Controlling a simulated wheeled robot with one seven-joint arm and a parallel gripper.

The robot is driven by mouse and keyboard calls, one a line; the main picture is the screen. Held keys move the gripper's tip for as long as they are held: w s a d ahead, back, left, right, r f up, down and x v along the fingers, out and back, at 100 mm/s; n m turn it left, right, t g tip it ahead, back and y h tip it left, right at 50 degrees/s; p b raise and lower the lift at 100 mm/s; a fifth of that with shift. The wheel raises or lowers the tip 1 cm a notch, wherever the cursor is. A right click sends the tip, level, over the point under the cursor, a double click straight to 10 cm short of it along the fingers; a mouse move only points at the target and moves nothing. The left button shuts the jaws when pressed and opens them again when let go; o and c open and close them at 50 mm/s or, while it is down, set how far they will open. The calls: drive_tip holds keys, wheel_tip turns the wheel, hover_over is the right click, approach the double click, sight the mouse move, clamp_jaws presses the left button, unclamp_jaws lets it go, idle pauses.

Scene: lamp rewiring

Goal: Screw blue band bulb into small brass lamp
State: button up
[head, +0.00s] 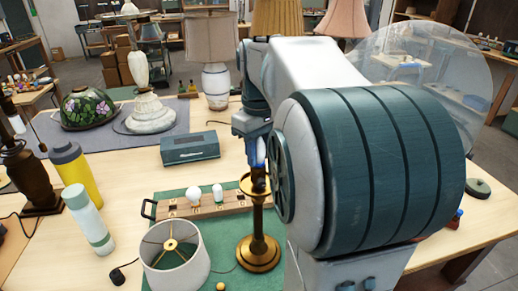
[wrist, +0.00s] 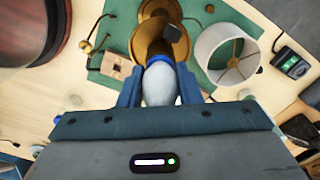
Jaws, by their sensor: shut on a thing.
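The small brass lamp (head: 258,253) stands upright on the green mat, with a dark stem top above its brass dish. It also shows in the wrist view (wrist: 152,14), beyond my fingers. My gripper (wrist: 160,80) is shut on the blue band bulb (wrist: 160,92), whose white glass points toward the wrist camera and whose blue band faces the lamp. In the head view the bulb (head: 260,151) is partly hidden by my gripper, directly over the lamp's top. The bulb's base is hidden, so I cannot tell whether it touches or sits in the socket.
A wooden tray (head: 177,206) with two white bulbs (head: 196,195) is left of the lamp. A white lampshade (head: 175,264) lies in front of it. A teal box (head: 190,148), a white bottle (head: 88,219) and a yellow bottle (head: 76,173) stand farther left. My arm hides the right side.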

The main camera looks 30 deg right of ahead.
drive_tip(key=shift+m, duration=1.1)
drive_tip(key=shift+m, duration=1)
drive_tip(key=m, duration=0.3)
drive_tip(key=shift+p, duration=0.35)
drive_tip(key=shift+a+m, duration=0.1)
drive_tip(key=shift+m, duration=1.5)
drive_tip(key=m, duration=0.4)
drive_tip(key=shift+p, duration=0.3)
drive_tip(key=m, duration=0.4)
drive_tip(key=shift+w, duration=0.1)
